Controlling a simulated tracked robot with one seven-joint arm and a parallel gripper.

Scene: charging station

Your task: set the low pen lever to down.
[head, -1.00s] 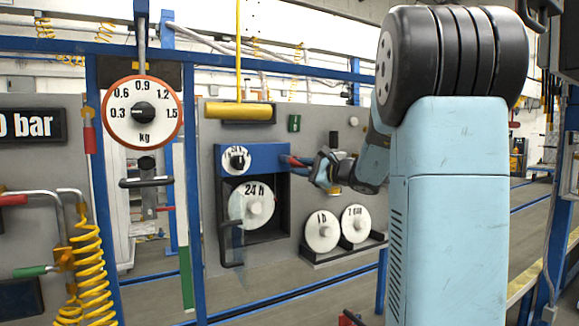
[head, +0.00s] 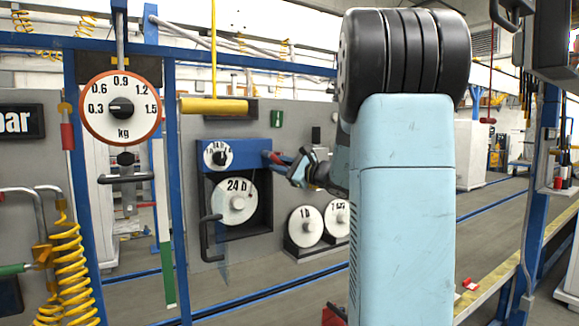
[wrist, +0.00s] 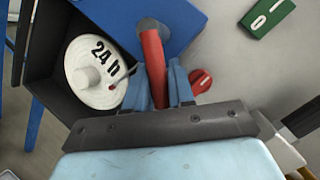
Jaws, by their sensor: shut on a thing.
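A red lever (wrist: 153,52) comes off the blue top of the chart recorder (head: 232,158), at its right side. I take it to be the pen lever; no label on it is readable. My gripper (wrist: 158,80) is shut on the lever, with a blue finger on each side of it. In the head view, my gripper (head: 281,160) is at the recorder's right edge, and the red lever (head: 267,156) shows small there. The white 24 h disc (wrist: 94,72) sits in the dark recess below. A thin pen tip with a small red mark lies over the disc's edge.
A red knob (wrist: 201,80) is right of my fingers, and a green switch plate (wrist: 267,17) is farther right. Two spare discs (head: 306,226) stand on a shelf below right. A round kg dial (head: 121,107) hangs at left beside blue posts.

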